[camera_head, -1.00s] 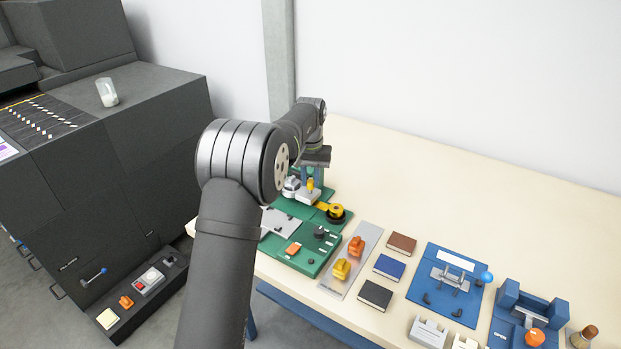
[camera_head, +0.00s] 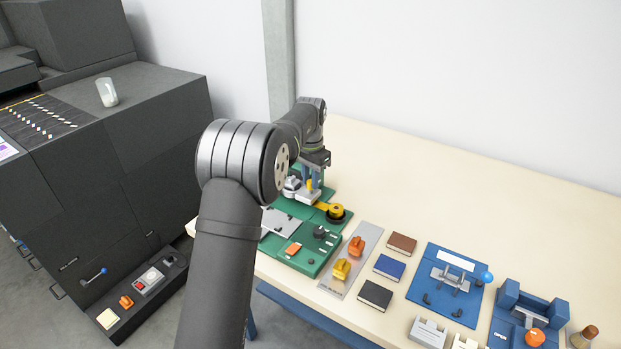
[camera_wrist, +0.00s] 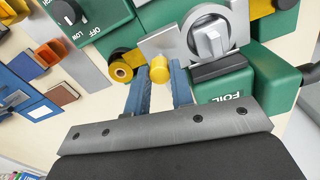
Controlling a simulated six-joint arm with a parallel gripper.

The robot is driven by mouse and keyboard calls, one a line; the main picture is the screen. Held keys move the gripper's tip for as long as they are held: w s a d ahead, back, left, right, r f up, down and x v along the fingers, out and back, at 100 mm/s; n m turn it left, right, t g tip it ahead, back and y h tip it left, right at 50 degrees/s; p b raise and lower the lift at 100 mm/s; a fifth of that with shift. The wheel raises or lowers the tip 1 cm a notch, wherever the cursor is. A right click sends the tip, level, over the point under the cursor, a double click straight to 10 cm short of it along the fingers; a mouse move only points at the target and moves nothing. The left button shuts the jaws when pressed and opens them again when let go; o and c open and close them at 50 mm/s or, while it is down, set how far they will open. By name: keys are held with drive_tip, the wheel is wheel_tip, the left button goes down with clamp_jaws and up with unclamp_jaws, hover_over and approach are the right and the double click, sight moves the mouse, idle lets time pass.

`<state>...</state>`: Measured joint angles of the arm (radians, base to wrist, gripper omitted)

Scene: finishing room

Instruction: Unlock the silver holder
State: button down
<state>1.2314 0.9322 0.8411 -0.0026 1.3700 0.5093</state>
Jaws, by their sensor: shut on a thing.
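The silver holder (camera_wrist: 208,38) sits on a green machine (camera_wrist: 265,70) marked FOIL. In the wrist view it has a round silver dial with a raised bar and a flat silver plate beside it. A small yellow knob (camera_wrist: 159,70) stands at the plate's edge. My gripper (camera_wrist: 161,76) has its two blue fingers on either side of this knob and is shut on it. In the head view my gripper (camera_head: 311,184) is over the holder (camera_head: 292,184) at the machine's back, and the fingers partly hide the knob.
A yellow and black roll (camera_head: 336,211) is close to my gripper's right. Books and blue fixtures (camera_head: 448,285) stand further right. The back of the table is clear.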

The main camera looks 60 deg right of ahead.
sight(310, 181)
idle(0.3)
drive_tip(key=c, duration=1.3)
unclamp_jaws()
drive_tip(key=shift+o, duration=0.2)
wheel_tip(310, 181, up, 18)
drive_tip(key=shift+f, duration=0.25)
drive_tip(key=shift+f, duration=0.1)
wheel_tip(310, 181, down, 17)
drive_tip(key=shift+f, duration=0.2)
drive_tip(key=shift+r, duration=0.1)
